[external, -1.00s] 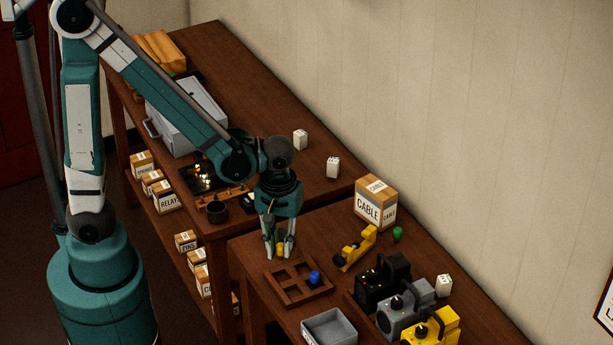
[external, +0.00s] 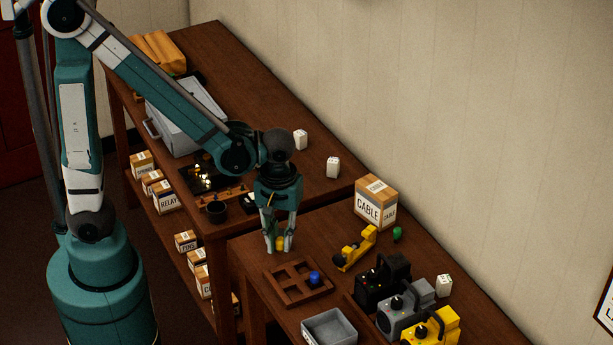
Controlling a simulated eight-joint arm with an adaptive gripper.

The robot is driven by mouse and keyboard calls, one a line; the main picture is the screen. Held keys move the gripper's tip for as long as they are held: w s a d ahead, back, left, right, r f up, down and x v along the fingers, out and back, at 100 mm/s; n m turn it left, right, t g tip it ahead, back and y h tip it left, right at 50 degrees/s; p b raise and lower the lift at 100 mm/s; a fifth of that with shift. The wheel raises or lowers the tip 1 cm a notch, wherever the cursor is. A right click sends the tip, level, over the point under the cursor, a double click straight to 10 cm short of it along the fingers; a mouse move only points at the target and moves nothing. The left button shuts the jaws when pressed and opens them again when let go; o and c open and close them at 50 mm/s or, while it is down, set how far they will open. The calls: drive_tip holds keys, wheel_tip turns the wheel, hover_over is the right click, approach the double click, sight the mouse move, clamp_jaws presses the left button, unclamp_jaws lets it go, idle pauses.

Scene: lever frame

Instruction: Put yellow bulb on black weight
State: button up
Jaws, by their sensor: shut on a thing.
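My gripper (external: 279,250) points down just behind the brown compartment tray (external: 298,300). It is shut on the yellow bulb (external: 280,243), which shows between the fingers and is partly hidden by them. I cannot tell whether the bulb touches the table. A black boxy unit with a handle (external: 382,283) stands to the right on the near table. A small black cylinder (external: 217,211) stands at the edge of the far table. I cannot tell for sure which of these is the black weight.
A blue bulb (external: 314,277) sits in the tray. A yellow device (external: 355,248), a green bulb (external: 397,234) and a CABLE box (external: 375,203) lie right of my gripper. Grey (external: 406,308) and yellow (external: 432,330) units stand beside the black one. A grey bin (external: 329,327) is in front.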

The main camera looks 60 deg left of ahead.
drive_tip(key=w+a+r+p, duration=0.2)
drive_tip(key=w+a, duration=0.1)
drive_tip(key=a, duration=0.3)
drive_tip(key=w+a+r+p, duration=0.2)
drive_tip(key=w+a+r, duration=0.1)
drive_tip(key=a, duration=0.3)
drive_tip(key=shift+a+f, duration=0.1)
idle(0.4)
drive_tip(key=shift+f+b, duration=0.3)
drive_tip(key=shift+f, duration=2.5)
drive_tip(key=shift+f, duration=2.1)
drive_tip(key=shift+f+b, duration=0.15)
drive_tip(key=shift+b, duration=0.2)
